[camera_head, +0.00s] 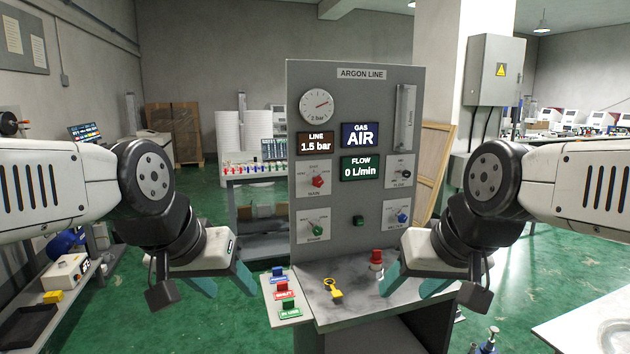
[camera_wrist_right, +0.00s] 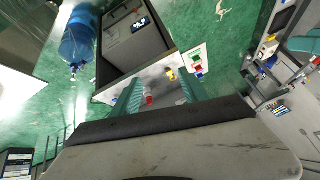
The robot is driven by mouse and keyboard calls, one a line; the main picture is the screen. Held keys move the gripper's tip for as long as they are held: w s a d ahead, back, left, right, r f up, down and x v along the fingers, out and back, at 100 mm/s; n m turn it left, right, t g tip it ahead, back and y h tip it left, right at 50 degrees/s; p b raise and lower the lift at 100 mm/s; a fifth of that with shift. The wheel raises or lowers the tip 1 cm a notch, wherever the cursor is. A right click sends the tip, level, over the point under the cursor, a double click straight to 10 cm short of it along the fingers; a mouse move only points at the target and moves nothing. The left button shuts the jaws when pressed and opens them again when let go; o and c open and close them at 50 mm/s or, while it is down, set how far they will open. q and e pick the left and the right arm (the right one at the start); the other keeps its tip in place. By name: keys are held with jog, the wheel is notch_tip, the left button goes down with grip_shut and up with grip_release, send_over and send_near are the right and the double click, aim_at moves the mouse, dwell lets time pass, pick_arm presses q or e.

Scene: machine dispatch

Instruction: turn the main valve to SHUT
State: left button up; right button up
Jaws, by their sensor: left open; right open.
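The main valve (camera_head: 317,181) is a red knob on a plate marked MAIN, at the left of the grey ARGON LINE panel (camera_head: 340,85). The small position marks around it are hard to read, so I cannot tell its setting. The displays read LINE 1.5 bar (camera_head: 316,144), GAS AIR (camera_head: 361,135) and FLOW 0 L/min (camera_head: 361,168). My left gripper (camera_head: 223,284) is open and empty, low and left of the panel. My right gripper (camera_head: 412,284) is open, low in front of the panel's right side; its fingers also show in the right wrist view (camera_wrist_right: 162,97). Neither touches the valve.
The panel also carries a green knob (camera_head: 317,230), a blue knob (camera_head: 402,218) and a black FLOW knob (camera_head: 406,176). On the ledge (camera_head: 350,268) are a yellow tag (camera_head: 333,289) and a red-topped piece (camera_head: 376,258). Coloured blocks (camera_head: 285,290) sit on a side plate. Space before the main valve is clear.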

dwell(0.4)
jog(key=n+t+y, duration=0.3)
jog(key=n+t, duration=0.1)
jog(key=t, duration=0.7)
send_near(318, 183)
jog(key=w, duration=0.3)
jog(key=x, duration=0.8)
jog(key=shift+a, duration=0.35)
jog(key=shift+s, duration=0.1)
jog(key=shift+c, duration=0.4)
grip_shut()
